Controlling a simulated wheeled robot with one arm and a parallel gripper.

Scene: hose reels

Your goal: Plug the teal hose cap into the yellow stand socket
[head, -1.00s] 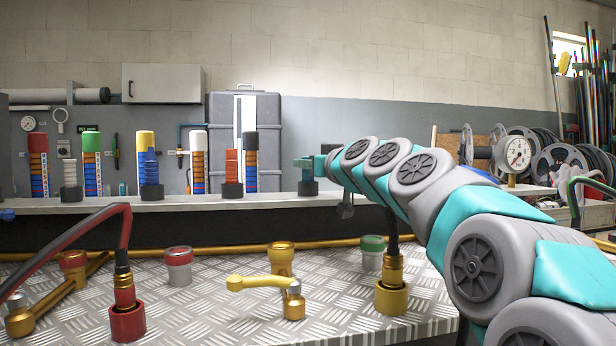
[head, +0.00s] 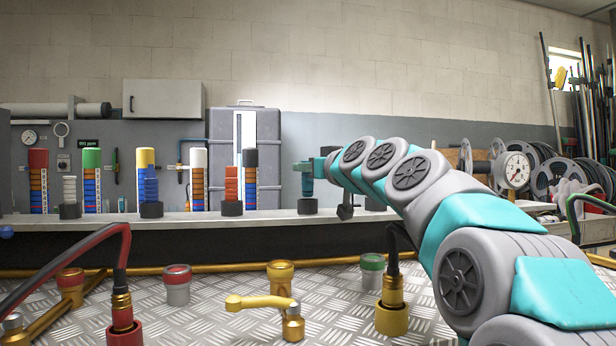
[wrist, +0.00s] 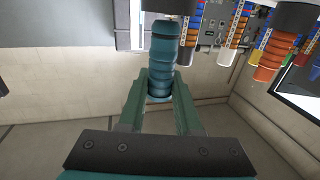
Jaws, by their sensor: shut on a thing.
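My gripper (head: 311,166) is at the end of the teal and grey arm, above the shelf. It is shut on the teal hose cap (head: 307,184), a small upright ribbed cylinder above a black base (head: 307,206). I cannot tell whether the cap touches the base. A yellow socket (head: 391,319) on the metal plate holds a black hose.
Red, green, white and black-topped stands (head: 250,158) stand along the shelf (head: 270,217), with white and orange ribbed pieces before some. On the metal plate (head: 215,315) are a red socket with a hose, a yellow lever valve (head: 291,322) and several capped fittings.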

